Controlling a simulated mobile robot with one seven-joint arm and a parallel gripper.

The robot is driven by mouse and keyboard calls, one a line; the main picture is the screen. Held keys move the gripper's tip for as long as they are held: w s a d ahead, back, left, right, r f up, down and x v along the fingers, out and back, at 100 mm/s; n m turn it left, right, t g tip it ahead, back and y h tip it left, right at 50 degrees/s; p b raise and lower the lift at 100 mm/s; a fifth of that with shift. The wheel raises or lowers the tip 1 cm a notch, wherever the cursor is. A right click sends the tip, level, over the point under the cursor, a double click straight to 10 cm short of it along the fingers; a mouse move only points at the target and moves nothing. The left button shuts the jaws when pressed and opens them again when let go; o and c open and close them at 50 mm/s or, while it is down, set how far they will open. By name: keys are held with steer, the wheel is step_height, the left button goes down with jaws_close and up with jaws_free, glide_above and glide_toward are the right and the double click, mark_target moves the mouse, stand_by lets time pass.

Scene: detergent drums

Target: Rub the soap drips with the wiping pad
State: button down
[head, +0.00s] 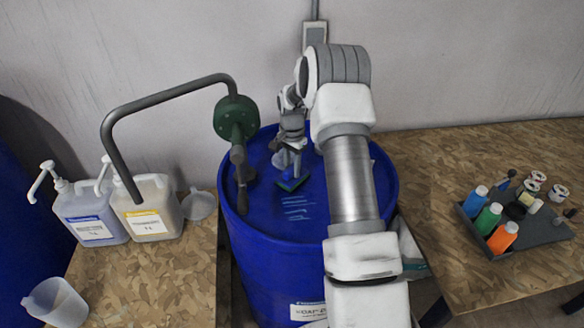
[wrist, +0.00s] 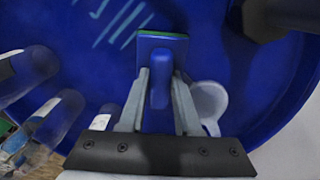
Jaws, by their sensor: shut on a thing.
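My gripper (head: 288,162) is over the top of the blue drum (head: 252,216), toward its far side. It is shut on the blue handle of the wiping pad (head: 292,184). In the wrist view the pad (wrist: 162,42) shows its green edge and its handle between my two fingers (wrist: 159,88). The pad is at or just above the drum top; I cannot tell whether it touches. The soap drips (head: 297,209) are pale blue streaks on the drum top, nearer the front than the pad. In the wrist view the drips (wrist: 118,18) lie beyond the pad, up and left.
A green-flanged hand pump (head: 235,117) with a bent grey pipe rises from the drum's left side. Two white pump jugs (head: 90,212) (head: 150,208), a funnel (head: 198,204) and a cup (head: 56,302) stand on the left table. A grey tray (head: 532,236) with bottles sits right.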

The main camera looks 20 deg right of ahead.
steer(key=shift+f+b, duration=0.55)
steer(key=shift+f, duration=0.25)
